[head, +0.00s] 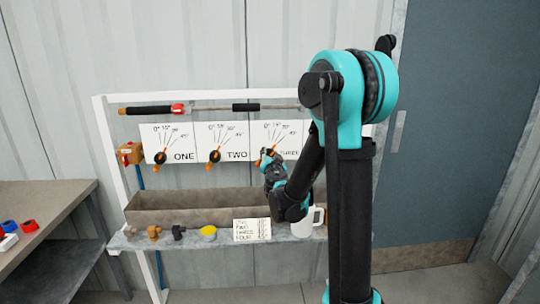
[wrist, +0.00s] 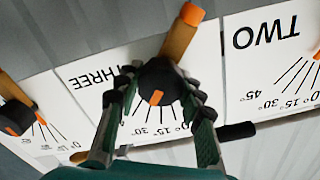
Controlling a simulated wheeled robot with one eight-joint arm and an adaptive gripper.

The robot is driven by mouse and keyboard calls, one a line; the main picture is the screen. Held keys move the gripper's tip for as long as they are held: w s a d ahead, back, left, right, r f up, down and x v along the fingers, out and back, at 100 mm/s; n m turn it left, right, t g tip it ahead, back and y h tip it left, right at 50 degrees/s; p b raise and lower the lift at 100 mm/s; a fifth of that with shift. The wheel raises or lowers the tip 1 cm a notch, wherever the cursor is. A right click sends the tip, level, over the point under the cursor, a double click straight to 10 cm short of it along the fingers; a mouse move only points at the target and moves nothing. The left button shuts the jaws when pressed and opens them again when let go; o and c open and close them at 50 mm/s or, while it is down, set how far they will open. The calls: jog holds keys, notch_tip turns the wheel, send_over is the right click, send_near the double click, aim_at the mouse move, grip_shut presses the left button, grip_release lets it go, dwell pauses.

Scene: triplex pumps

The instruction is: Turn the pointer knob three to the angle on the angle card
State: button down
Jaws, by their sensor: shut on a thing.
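Pointer knob three (wrist: 160,75) is a black round knob with an orange pointer mark and a tan, orange-ended bar. The wrist view shows it upside down on the white THREE dial (wrist: 88,82). My gripper (wrist: 158,93) is shut on the knob, one finger on each side. Its pointer mark faces the printed angle lines, tilted slightly left in the wrist view; the exact angle is unclear. In the head view my gripper (head: 270,166) is at the THREE dial (head: 283,132) and hides most of the knob. The angle card (head: 252,230) stands on the shelf; its numbers are too small to read.
Knob one (head: 160,157) and knob two (head: 214,156) are to the left. Another dial knob (wrist: 15,116) shows at the wrist view's left. A long trough (head: 190,206) lies below the dials. A white mug (head: 303,226) stands beside the card, near my arm.

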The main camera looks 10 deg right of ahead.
jog(key=shift+m, duration=0.4)
jog(key=c, duration=1)
grip_release()
jog(key=shift+o, duration=0.2)
jog(key=s, duration=1.2)
jog(key=shift+a, duration=0.2)
